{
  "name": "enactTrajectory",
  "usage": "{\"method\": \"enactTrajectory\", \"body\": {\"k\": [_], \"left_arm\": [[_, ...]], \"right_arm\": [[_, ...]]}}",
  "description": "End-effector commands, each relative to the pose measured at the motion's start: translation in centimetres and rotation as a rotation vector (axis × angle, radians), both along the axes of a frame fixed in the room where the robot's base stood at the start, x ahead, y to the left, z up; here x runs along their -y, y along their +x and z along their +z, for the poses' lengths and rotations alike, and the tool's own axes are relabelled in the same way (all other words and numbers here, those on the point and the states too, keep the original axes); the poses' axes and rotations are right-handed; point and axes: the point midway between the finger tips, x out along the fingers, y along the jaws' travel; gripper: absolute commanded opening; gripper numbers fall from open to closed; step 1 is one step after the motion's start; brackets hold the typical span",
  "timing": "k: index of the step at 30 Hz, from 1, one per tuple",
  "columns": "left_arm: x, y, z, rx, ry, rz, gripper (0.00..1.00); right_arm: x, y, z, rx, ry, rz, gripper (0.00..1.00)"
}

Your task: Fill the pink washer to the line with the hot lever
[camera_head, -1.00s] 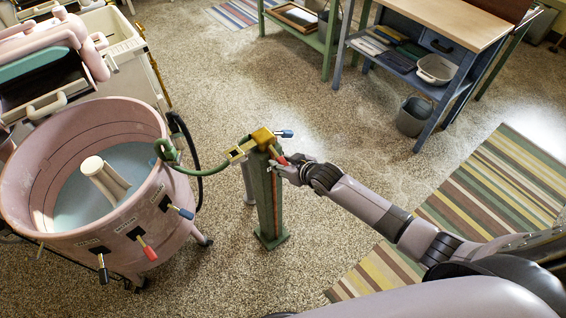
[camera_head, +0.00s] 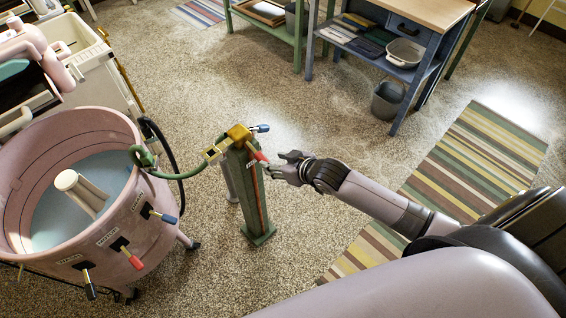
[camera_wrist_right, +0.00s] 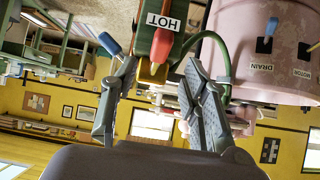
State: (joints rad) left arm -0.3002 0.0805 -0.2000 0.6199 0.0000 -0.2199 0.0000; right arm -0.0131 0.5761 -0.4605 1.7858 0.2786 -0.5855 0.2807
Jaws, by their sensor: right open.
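The pink washer (camera_head: 110,235) stands at the left in the head view with bluish water or floor visible inside around a cream agitator (camera_head: 82,192). A green post (camera_head: 248,200) stands right of it, topped by a brass valve (camera_head: 238,133). A green hose (camera_head: 185,174) runs from the valve over the washer's rim. The red hot lever (camera_head: 257,155) points toward my right gripper (camera_head: 279,168); the blue lever (camera_head: 261,128) is behind it. In the right wrist view, the red lever (camera_wrist_right: 170,22) with its HOT label lies beyond my open, empty fingers (camera_wrist_right: 160,100). My left gripper is not in view.
The washer's front carries blue, red and black levers (camera_head: 130,258). A blue workbench (camera_head: 385,60) with a grey bin (camera_head: 387,101) stands at the back right. A striped rug (camera_head: 470,170) lies at the right. Speckled floor around the post is clear.

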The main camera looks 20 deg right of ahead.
Motion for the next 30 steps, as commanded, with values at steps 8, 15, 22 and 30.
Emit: {"method": "enactTrajectory", "body": {"k": [8,15,22,30], "left_arm": [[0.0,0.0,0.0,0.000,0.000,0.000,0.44],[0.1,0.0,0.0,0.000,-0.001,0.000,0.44],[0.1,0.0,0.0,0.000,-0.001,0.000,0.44],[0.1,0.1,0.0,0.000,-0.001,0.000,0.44]], "right_arm": [[0.9,-2.3,1.9,0.000,0.000,0.000,0.42],[0.9,-2.6,2.0,0.000,0.001,-0.001,0.42],[0.9,-2.5,2.0,0.000,0.001,-0.001,0.42],[0.9,-2.5,2.0,0.000,0.001,-0.001,0.42]]}}
